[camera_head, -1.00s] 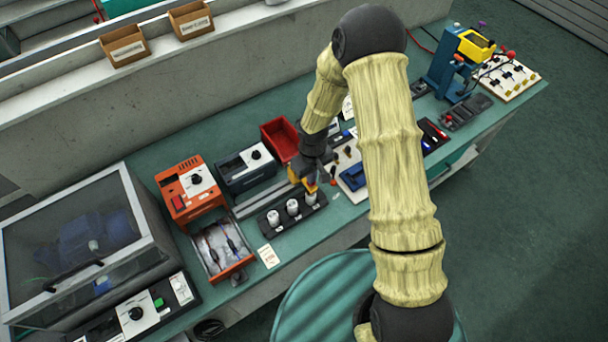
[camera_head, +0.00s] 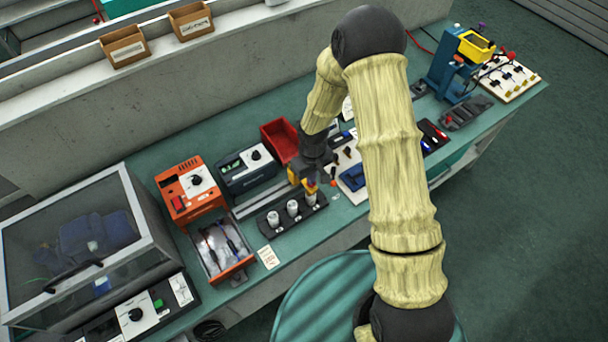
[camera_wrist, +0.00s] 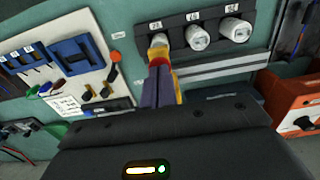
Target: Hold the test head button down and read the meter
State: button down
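My gripper (camera_wrist: 160,88) points at the end position of a black rack (camera_head: 264,229). Its narrow grey-purple fingers are close together, with a yellow and red piece (camera_wrist: 158,42) at their tips. This may be the test head; it sits at the end white cylinder (camera_wrist: 162,37), touching or just above it. Two more white cylinders, (camera_head: 292,207) and (camera_head: 273,218), stand beside it in the rack. My gripper hides any button. A dark box with a dial and a small lit window (camera_head: 247,167), possibly the meter, stands behind the rack. I cannot read it.
An orange box with a dial (camera_head: 190,190) and an open drawer (camera_head: 222,250) stand left of the rack. A red bin (camera_head: 279,140) is behind my gripper. A white board with a blue part (camera_head: 352,178) lies to the right. A blue stand (camera_head: 445,75) is farther right.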

jog(key=shift+s, duration=0.1)
dwell(0.4)
jog(key=shift+r+p, duration=2.55)
jog(key=shift+r, duration=0.95)
jog(key=s+d+r+m+t+b, duration=0.2)
jog(key=s+d+r+m+b, duration=0.4)
jog(key=s+d+r, duration=0.6)
notch_tip(320, 180, up, 2)
jog(key=shift+s+d+r+m+t, duration=0.15)
jog(key=shift+d+m+t, duration=0.2)
jog(key=shift+d, duration=0.45)
